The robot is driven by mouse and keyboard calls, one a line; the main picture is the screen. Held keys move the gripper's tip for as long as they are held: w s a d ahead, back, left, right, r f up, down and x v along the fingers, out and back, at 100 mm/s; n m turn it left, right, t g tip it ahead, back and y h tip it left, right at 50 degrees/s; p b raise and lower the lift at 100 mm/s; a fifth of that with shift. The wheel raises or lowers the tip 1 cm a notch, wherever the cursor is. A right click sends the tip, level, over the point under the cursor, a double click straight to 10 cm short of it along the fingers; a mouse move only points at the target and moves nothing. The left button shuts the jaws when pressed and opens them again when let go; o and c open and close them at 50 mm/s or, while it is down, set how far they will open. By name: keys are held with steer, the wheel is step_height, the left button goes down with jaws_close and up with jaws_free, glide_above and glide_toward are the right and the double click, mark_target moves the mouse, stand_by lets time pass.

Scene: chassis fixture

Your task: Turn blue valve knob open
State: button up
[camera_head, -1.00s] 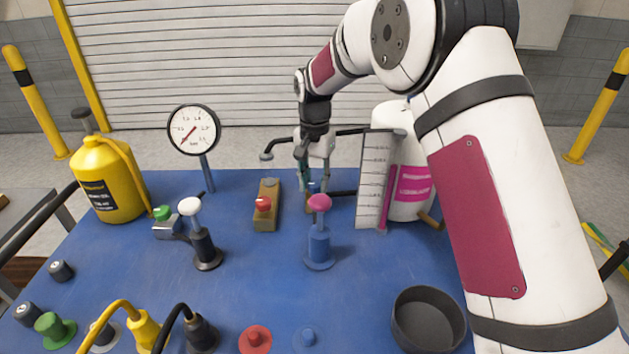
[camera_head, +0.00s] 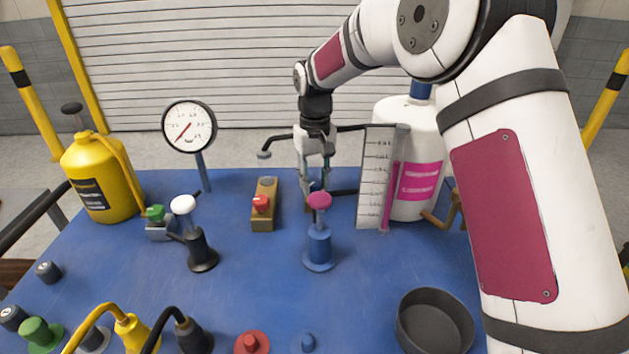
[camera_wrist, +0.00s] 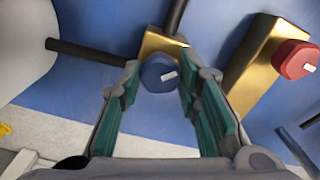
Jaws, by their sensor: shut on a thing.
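The blue valve knob (camera_wrist: 158,73) has a white mark and sits on a brass valve body (camera_wrist: 160,44) in the wrist view. My gripper (camera_wrist: 157,78) points down with a finger on each side of the knob and is shut on it. The white mark slants in the wrist view. In the head view my gripper (camera_head: 314,187) is at the back of the blue table, behind a pink-topped blue plunger.
A brass valve with a red knob (camera_head: 261,203) stands just left of my gripper. The pink-topped plunger (camera_head: 319,242) is in front. A ruled plate (camera_head: 373,185) and white jug (camera_head: 411,150) stand right. A gauge (camera_head: 189,128) is at back left. The middle of the table (camera_head: 245,285) is clear.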

mark_target(315, 182)
steer(key=n, duration=0.4)
steer(key=shift+n+b, duration=0.3)
steer(key=n, duration=0.4)
steer(key=shift+w, duration=0.1)
steer(key=shift+n, duration=0.3)
steer(key=o, duration=1.1)
steer(key=shift+o, duration=0.2)
steer(key=shift+r, duration=0.15)
step_height(315, 182, up, 12)
